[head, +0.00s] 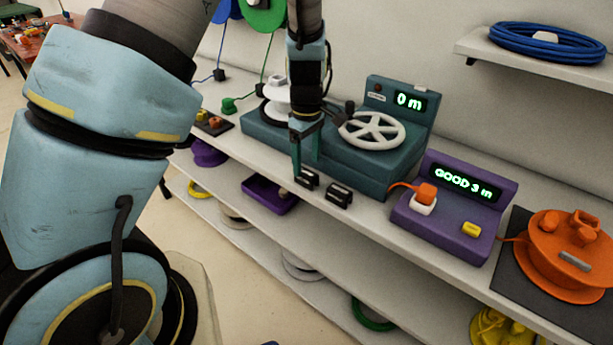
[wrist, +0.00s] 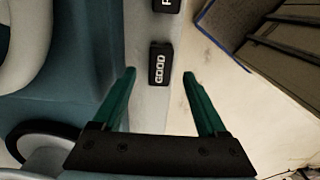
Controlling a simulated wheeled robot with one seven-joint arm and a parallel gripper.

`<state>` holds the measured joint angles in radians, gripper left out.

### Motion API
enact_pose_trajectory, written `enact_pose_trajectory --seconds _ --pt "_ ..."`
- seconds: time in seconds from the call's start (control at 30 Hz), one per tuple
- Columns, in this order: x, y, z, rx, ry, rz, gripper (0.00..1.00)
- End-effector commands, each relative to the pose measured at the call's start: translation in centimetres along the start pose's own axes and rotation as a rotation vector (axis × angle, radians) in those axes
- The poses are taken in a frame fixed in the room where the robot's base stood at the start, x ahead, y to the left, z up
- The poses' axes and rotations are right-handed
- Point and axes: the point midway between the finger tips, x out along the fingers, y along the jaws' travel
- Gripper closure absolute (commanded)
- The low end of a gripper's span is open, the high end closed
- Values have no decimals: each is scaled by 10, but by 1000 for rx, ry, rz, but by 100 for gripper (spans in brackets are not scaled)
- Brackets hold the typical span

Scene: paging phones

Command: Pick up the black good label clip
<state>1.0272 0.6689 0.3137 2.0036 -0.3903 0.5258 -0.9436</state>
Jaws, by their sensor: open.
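The black GOOD label clip (wrist: 161,64) lies on the pale shelf edge, its white lettering readable in the wrist view. In the head view it is the left one of two black clips (head: 307,179). My gripper (wrist: 160,76) is open and empty, its teal fingers on either side of the clip's line in the wrist view. In the head view my gripper (head: 307,165) points down just above and beside this clip; the exact height gap is hard to tell. The second black clip (head: 338,195) lies to the right, partly cut off in the wrist view (wrist: 166,5), showing one letter.
A teal machine (head: 395,165) with a white handwheel (head: 371,131) stands right behind the clips. The shelf's front edge drops to lower shelves and the floor.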

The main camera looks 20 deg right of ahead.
Motion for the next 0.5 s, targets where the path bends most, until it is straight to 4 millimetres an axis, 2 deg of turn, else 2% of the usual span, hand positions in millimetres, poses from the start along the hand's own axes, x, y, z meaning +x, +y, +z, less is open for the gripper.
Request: enact_pose_trajectory --seconds 0.3,0.5 --pt "39 -1 -1 -1 -2 -3 25" --pt "49 0 0 0 -1 0 25"
